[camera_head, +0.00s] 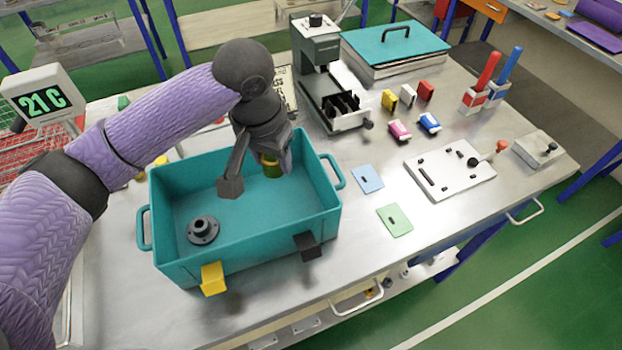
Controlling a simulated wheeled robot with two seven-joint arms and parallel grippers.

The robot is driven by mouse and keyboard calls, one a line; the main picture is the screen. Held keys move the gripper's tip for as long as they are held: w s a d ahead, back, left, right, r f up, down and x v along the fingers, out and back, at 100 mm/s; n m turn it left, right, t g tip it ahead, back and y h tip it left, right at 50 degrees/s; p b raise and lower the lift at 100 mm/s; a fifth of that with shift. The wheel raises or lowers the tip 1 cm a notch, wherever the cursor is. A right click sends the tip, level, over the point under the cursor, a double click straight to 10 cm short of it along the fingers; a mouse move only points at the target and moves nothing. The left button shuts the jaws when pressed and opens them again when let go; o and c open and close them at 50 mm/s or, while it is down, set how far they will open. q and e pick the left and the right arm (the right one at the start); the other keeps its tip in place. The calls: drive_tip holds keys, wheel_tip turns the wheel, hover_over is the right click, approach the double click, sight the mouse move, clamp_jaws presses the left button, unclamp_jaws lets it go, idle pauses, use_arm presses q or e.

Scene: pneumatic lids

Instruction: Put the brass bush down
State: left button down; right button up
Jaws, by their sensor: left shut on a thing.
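My left gripper (257,174) reaches down into the teal crate (250,251), toward its back right part. It is shut on the brass bush (271,168), a small yellowish piece partly hidden by the fingers. I cannot tell from this view whether the bush touches the crate floor. My right gripper is not in view.
A dark flanged part (203,230) stands in the crate's left part; the crate floor between is clear. A yellow clip (212,279) and a black clip (308,245) sit on the front wall. A grey press (318,75) stands behind the crate. A white plate (450,168) lies to the right.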

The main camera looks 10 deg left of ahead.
sight(293, 202)
use_arm(q)
drive_tip(key=w+f+b, duration=0.1)
drive_tip(key=f, duration=0.3)
drive_tip(key=w+d+f+m+b, duration=0.1)
drive_tip(key=f+b, duration=0.1)
drive_tip(key=f, duration=0.3)
drive_tip(key=w+f+m+b, duration=0.1)
drive_tip(key=f, duration=0.3)
drive_tip(key=shift+d+f+b, duration=0.25)
drive_tip(key=shift+f+b, duration=0.05)
drive_tip(key=shift+b, duration=0.05)
drive_tip(key=shift+f, duration=0.2)
drive_tip(key=shift+r, duration=0.1)
drive_tip(key=shift+c, duration=1)
unclamp_jaws()
wheel_tip(293, 202, up, 12)
drive_tip(key=s+p, duration=0.1)
drive_tip(key=p, duration=0.3)
drive_tip(key=shift+s+a, duration=0.15)
drive_tip(key=shift+a, duration=0.15)
